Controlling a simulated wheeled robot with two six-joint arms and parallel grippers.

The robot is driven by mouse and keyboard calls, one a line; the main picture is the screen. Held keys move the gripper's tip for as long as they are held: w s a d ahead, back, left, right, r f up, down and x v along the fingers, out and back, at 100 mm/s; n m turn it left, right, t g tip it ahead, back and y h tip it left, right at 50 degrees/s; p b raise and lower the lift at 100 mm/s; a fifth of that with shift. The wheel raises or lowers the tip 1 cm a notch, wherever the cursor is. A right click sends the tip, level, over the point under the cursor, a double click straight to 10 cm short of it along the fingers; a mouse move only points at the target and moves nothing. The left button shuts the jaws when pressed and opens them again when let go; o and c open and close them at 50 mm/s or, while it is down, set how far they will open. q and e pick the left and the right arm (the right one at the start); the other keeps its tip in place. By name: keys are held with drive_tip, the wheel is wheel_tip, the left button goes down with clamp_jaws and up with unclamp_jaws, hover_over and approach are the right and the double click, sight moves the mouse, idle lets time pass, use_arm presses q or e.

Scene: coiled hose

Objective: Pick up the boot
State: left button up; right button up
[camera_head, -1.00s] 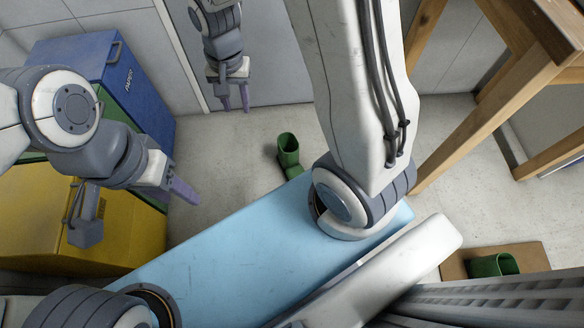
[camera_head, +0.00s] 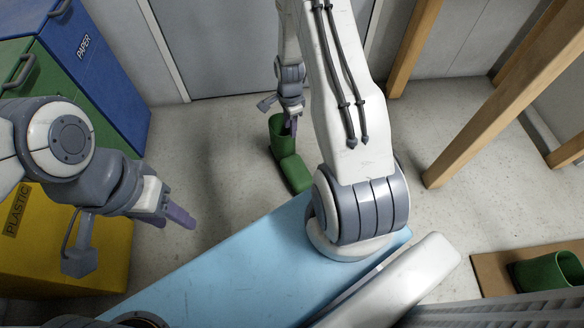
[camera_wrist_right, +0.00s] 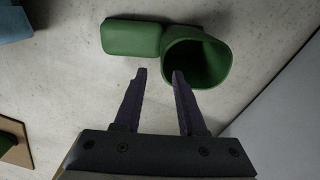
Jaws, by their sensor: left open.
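A green boot (camera_head: 287,164) stands on the grey floor in front of the door, its open top toward my right gripper. My right gripper (camera_head: 292,126) is at the boot's top. In the right wrist view, the open right gripper (camera_wrist_right: 159,74) points at the boot (camera_wrist_right: 196,62). One fingertip overlaps the rim of the boot's opening and the other is beside it; I cannot tell whether they touch. A second green boot (camera_head: 549,273) stands on a brown mat (camera_head: 489,267) at the lower right. My left gripper (camera_head: 182,216) is open and empty over the floor at left, away from both boots.
Blue (camera_head: 98,60) and yellow (camera_head: 75,250) bins stand at left, with a green one between them. A wooden frame with legs (camera_head: 480,125) stands at right. A grey door (camera_head: 255,45) is behind the boot. The floor left of the boot is clear.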

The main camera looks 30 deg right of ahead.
wheel_tip(320, 180, down, 4)
drive_tip(key=shift+r+b, duration=0.2)
drive_tip(key=shift+b, duration=0.65)
drive_tip(key=b, duration=0.5)
hover_over(289, 155)
wheel_tip(289, 155, down, 5)
drive_tip(key=shift+w, duration=0.15)
drive_tip(key=shift+r, duration=0.1)
drive_tip(key=shift+c, duration=0.3)
clamp_jaws()
